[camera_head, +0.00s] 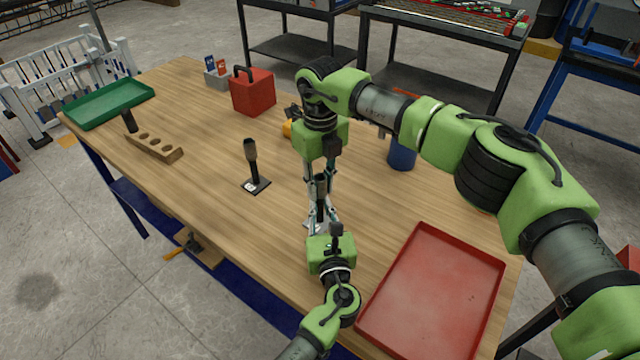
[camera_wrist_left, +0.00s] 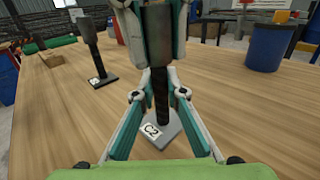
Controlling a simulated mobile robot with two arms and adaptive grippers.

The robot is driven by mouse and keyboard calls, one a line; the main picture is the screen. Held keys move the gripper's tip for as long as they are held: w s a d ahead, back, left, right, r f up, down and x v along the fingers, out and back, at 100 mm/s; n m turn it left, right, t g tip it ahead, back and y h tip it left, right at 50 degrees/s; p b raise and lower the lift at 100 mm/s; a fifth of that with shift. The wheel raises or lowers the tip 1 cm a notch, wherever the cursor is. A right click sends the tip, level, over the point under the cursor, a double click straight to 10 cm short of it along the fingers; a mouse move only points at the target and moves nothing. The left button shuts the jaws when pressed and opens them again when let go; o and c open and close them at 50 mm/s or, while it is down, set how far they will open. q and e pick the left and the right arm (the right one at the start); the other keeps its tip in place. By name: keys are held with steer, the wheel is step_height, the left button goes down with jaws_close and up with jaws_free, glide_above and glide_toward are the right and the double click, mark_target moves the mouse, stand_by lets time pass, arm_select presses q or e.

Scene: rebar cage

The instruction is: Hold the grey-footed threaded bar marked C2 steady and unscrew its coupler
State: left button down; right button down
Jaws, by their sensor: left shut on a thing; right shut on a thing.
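The threaded bar marked C2 (camera_wrist_left: 161,100) stands upright on its grey foot (camera_wrist_left: 172,128) in the left wrist view, with the label C2 on the foot. Its dark coupler (camera_wrist_left: 157,35) is at the upper part of the bar; it also shows in the head view (camera_head: 320,186). My left gripper (camera_head: 319,212) comes from the near side and is shut on the bar below the coupler. My right gripper (camera_head: 319,178) points down from above and is shut on the coupler, one finger on each side. The bar's top is hidden by my right gripper.
Another bar with a coupler (camera_head: 251,152) stands on a dark foot to the left. A red tray (camera_head: 433,295) lies at the near right, and a blue cup (camera_head: 402,153) stands behind it. A wooden holed block (camera_head: 153,147), green tray (camera_head: 108,104) and red box (camera_head: 252,92) are farther left.

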steer(key=shift+r, duration=0.2)
stand_by(0.4)
steer(key=shift+r, duration=0.95)
steer(key=shift+r, duration=2)
arm_select(q)
steer(key=c, duration=2)
jaws_free()
steer(key=shift+o, duration=0.2)
